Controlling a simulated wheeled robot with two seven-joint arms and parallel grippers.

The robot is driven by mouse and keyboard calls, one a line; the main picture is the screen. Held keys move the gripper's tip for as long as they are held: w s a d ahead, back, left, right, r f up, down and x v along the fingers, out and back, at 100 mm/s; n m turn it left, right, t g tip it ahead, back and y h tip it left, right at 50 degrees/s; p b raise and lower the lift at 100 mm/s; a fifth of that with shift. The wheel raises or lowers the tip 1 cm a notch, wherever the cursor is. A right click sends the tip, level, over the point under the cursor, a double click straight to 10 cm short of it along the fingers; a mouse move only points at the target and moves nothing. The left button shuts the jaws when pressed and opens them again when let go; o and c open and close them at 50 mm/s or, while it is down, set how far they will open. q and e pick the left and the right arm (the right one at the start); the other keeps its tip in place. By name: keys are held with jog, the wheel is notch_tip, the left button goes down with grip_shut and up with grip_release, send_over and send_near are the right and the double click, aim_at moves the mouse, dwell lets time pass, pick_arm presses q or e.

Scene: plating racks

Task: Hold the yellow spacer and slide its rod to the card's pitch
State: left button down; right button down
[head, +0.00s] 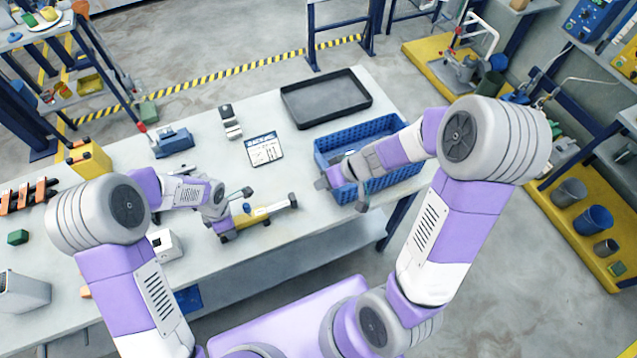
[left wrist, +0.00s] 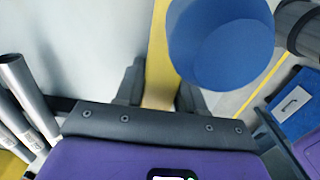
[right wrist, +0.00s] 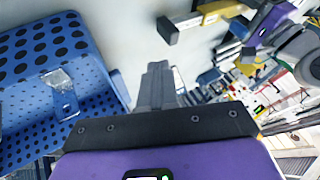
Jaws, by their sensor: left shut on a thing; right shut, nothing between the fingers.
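The yellow spacer (head: 258,215) lies on the grey bench, with a blue round knob (head: 247,207) on top and a grey end block (head: 293,200) at its right end. My left gripper (head: 236,215) is shut on its yellow body. In the left wrist view the yellow bar (left wrist: 158,50) runs between the fingers, and the blue knob (left wrist: 220,42) hides part of it. The pitch card (head: 265,149) lies flat behind the spacer. My right gripper (head: 362,204) is shut and empty, right of the end block and apart from it. The end block also shows in the right wrist view (right wrist: 167,30).
A blue perforated crate (head: 395,183) stands close behind my right gripper, with a small part in it. A black tray (head: 325,97) lies farther back. A yellow block (head: 90,160) and a blue fixture (head: 174,142) stand left. The bench between spacer and card is clear.

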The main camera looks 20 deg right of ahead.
jog(key=w+a+h, duration=0.3)
jog(key=w+a, duration=0.1)
jog(key=w, duration=0.2)
jog(key=m+h, duration=0.2)
jog(key=h, duration=0.7)
send_near(289, 202)
jog(key=x, duration=0.2)
jog(key=w+x, duration=0.1)
jog(key=x, duration=0.2)
jog(key=shift+w, duration=0.25)
jog(key=shift+d, duration=0.1)
